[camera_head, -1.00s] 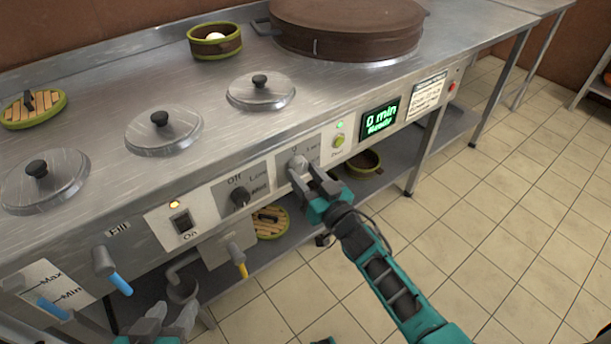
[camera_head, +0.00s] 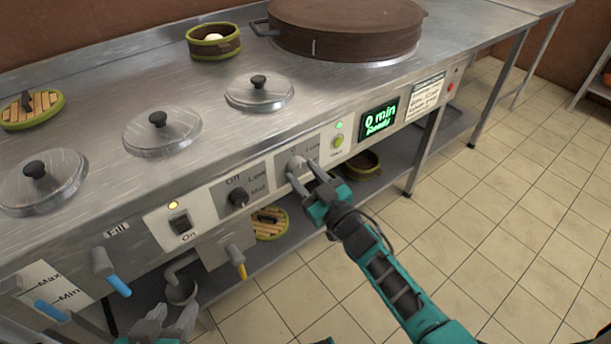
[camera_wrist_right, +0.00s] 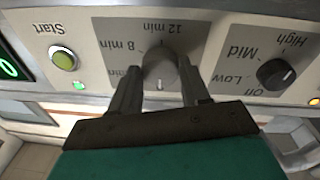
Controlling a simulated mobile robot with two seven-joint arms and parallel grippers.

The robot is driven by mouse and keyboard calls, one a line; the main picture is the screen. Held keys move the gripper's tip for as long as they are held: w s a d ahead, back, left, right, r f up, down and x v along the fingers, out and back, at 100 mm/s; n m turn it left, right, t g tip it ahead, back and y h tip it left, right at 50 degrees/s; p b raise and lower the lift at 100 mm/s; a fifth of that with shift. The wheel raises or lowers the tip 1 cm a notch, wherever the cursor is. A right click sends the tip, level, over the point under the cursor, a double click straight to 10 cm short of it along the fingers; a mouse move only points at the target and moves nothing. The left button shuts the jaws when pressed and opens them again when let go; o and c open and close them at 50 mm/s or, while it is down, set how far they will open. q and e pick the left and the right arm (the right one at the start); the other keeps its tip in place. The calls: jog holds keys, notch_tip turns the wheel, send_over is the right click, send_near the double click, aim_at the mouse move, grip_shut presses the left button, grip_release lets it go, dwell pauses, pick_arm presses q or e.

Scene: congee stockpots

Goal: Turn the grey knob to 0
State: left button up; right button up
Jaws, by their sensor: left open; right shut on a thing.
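The grey knob (camera_head: 296,164) sits on the front panel, right of the black knob. It also shows in the right wrist view (camera_wrist_right: 161,70), where the panel's lettering appears upside down, with "12 min" and "8 min" marks beside it. My right gripper (camera_head: 306,178) is shut on the grey knob, one finger on each side; in the right wrist view the fingers (camera_wrist_right: 161,88) flank it. I cannot tell exactly which mark the knob points to. My left gripper (camera_head: 168,328) is open and empty at the bottom left, apart from the panel and partly cut off.
The black Off/Low/Mid/High knob (camera_head: 238,197) is left of the grey knob. The green Start button (camera_head: 338,141) and the display (camera_head: 379,118), reading "0 min" and "Ready", are to its right. Blue-handled (camera_head: 118,286) and yellow-handled (camera_head: 241,268) taps stick out lower left.

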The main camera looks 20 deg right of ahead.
jog(key=o, duration=1)
pick_arm(q)
jog(key=shift+r, duration=0.1)
pick_arm(e)
jog(key=shift+o, duration=0.2)
jog(key=shift+s+d, duration=0.1)
jog(key=shift+s, duration=0.25)
pick_arm(q)
jog(key=shift+s+a+r+p, duration=0.2)
jog(key=shift+a+r+p, duration=0.3)
jog(key=shift+p, duration=1)
pick_arm(e)
jog(key=v, duration=1.2)
pick_arm(q)
jog(key=shift+r, duration=0.1)
pick_arm(e)
jog(key=shift+s, duration=0.1)
